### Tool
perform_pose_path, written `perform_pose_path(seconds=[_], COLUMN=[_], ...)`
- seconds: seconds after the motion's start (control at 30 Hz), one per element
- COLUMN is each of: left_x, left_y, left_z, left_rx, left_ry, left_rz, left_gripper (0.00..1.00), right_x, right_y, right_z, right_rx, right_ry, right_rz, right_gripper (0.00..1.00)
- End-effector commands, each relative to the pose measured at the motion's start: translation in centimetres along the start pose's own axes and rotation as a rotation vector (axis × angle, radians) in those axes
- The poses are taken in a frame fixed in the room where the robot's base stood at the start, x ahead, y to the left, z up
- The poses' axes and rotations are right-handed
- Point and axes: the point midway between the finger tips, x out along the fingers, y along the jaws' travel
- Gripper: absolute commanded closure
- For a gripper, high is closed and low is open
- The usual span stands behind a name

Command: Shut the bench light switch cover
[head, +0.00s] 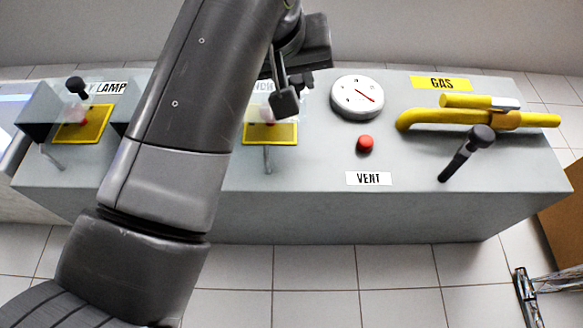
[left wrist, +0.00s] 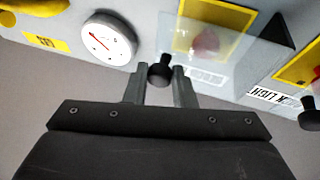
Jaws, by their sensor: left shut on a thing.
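The bench light switch has a yellow plate (head: 270,132) at mid bench, its label partly hidden by my left arm. In the left wrist view its yellow plate (left wrist: 184,35) and red switch (left wrist: 206,44) show, the switch seen through the clear cover (left wrist: 245,48). The cover stands off the plate at an angle I cannot read. A black knob (left wrist: 160,70) is at its edge. My left gripper (head: 291,93) is shut on this knob, with one finger each side in the left wrist view (left wrist: 159,78). My right gripper is not in view.
A round gauge (head: 357,97), a red button (head: 365,144) and yellow gas pipe (head: 425,118) with a black-knobbed lever (head: 467,152) stand to the right. Another covered switch has a yellow plate (head: 97,128) at left. My arm hides the bench between.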

Motion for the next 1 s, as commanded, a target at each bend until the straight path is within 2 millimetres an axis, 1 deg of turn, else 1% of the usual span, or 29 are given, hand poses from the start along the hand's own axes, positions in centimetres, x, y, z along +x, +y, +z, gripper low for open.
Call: perform_pose_path(seconds=[0.3,0.33,0.47,0.5,0.83,0.93,1.0], left_x=[0.0,0.0,0.0,0.0,-0.2,-1.0,-2.0], left_y=[0.1,0.1,0.1,0.1,0.0,0.1,0.1], left_z=[-0.1,-0.1,-0.1,-0.1,0.0,0.1,0.2], left_rx=[-0.001,-0.001,0.0,0.0,0.0,0.0,0.0], left_ry=[0.003,0.003,0.002,0.002,0.002,0.004,0.004], left_rz=[0.004,0.004,0.003,0.003,0.002,0.002,0.002], left_gripper=[1.0,0.74,0.57,0.56,0.56,0.56,0.56], right_x=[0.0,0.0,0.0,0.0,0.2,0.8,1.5], right_y=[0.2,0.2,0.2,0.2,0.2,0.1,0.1], right_z=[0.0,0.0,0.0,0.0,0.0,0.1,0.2], right_rx=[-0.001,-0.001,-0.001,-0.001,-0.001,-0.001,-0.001], right_ry=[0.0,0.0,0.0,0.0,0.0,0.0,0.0], right_rz=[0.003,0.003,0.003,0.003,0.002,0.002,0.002], right_gripper=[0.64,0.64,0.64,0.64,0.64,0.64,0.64])
